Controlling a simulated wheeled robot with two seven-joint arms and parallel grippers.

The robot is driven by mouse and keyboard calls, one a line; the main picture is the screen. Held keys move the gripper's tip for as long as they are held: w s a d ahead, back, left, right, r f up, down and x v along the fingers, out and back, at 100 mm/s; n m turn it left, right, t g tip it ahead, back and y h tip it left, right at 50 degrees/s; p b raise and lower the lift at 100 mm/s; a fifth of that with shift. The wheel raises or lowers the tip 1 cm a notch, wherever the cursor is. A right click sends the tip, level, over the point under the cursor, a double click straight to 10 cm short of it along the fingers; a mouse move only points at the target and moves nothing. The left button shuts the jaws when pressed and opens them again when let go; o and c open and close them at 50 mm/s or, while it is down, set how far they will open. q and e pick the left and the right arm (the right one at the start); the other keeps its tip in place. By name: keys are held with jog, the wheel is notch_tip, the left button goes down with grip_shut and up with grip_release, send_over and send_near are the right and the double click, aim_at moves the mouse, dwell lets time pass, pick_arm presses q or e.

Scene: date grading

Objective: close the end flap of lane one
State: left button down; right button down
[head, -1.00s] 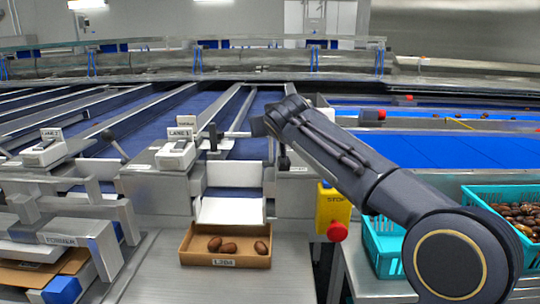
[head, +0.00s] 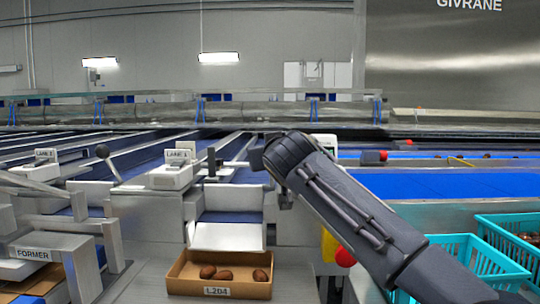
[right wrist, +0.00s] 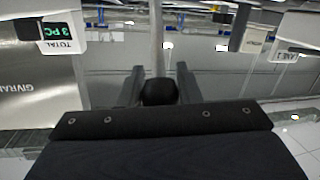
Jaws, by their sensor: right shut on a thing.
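The lane one outlet (head: 230,217) is at the centre of the head view, with a pale upright plate (head: 234,197) above its blue belt and a pale sloping plate (head: 228,236) below. I cannot tell for sure which plate is the end flap or its exact angle. My right gripper (head: 262,156) is to the right of the LANE 1 unit (head: 178,170). In the right wrist view its fingers (right wrist: 160,88) are shut on a black knob (right wrist: 158,93) at the end of a pale rod (right wrist: 156,40). The head view hides this knob behind the gripper. My left gripper is not in view.
A cardboard box (head: 176,282) labelled L204 holds three dates under the outlet. Another black-knobbed lever (head: 102,151) stands to the left. A red stop button (head: 345,257) is just below my right arm. Turquoise crates (head: 480,262) stand at the right.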

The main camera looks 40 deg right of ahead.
jog(key=c, duration=1.1)
grip_release()
jog(key=shift+o, duration=0.2)
jog(key=shift+s+a, duration=0.1)
jog(key=v, duration=0.7)
jog(key=shift+s, duration=0.3)
jog(key=shift+a+r, duration=0.1)
